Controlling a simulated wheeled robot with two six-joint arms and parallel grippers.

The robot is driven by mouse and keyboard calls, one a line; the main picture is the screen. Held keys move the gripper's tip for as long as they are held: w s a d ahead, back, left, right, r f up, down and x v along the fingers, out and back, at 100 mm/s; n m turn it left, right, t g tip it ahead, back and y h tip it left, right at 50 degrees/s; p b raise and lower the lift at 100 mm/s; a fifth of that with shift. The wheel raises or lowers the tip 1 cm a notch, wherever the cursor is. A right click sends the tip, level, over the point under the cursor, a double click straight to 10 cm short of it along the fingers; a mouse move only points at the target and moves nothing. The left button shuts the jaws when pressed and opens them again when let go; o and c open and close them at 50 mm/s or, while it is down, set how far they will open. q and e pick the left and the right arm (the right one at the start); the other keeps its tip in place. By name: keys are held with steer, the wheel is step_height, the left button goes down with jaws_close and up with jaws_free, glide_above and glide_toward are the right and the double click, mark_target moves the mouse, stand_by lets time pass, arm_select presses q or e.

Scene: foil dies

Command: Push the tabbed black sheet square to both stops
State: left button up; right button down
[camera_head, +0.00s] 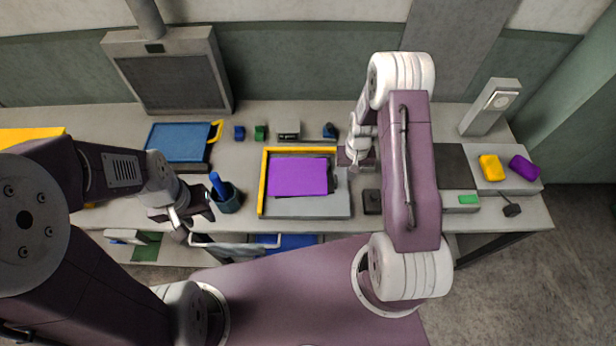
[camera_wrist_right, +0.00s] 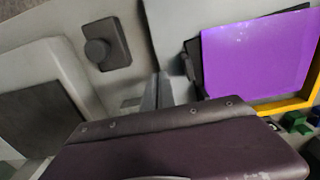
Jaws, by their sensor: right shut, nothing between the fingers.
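A purple sheet (camera_head: 298,177) lies slightly askew on a grey plate (camera_head: 305,208) with yellow stops (camera_head: 262,185) along its left and far edges. In the right wrist view the purple sheet (camera_wrist_right: 258,55) covers most of a black piece (camera_wrist_right: 194,62), which shows as a dark strip at its edge; this looks like the black sheet, and the rest is hidden. My right gripper (camera_head: 352,168) is shut and empty at the plate's right side, beside the sheets; whether it touches them is unclear. My left gripper (camera_head: 190,218) is near the table's front edge, its opening unclear.
A dark cup with a blue pen (camera_head: 228,200) stands beside my left gripper. A blue tray (camera_head: 178,142) is at the back left. Small blue and green blocks (camera_head: 260,132) sit behind the plate. A dark knobbed block (camera_head: 372,201) is right of the plate. Yellow and purple items (camera_head: 491,168) lie far right.

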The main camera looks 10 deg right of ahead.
mark_target(333, 183)
steer(key=shift+f+b, duration=0.75)
steer(key=shift+f, duration=0.2)
stand_by(0.6)
steer(key=shift+r, duration=0.1)
stand_by(0.4)
steer(key=shift+a, duration=0.15)
steer(key=shift+w+a, duration=0.25)
steer(key=shift+a, duration=0.75)
steer(key=shift+w+a, duration=0.3)
steer(key=shift+a, duration=0.65)
steer(key=shift+w+a, duration=0.25)
steer(key=shift+a, duration=0.75)
steer(key=shift+d, duration=0.1)
steer(key=shift+s+d, duration=0.15)
steer(key=shift+d, duration=0.3)
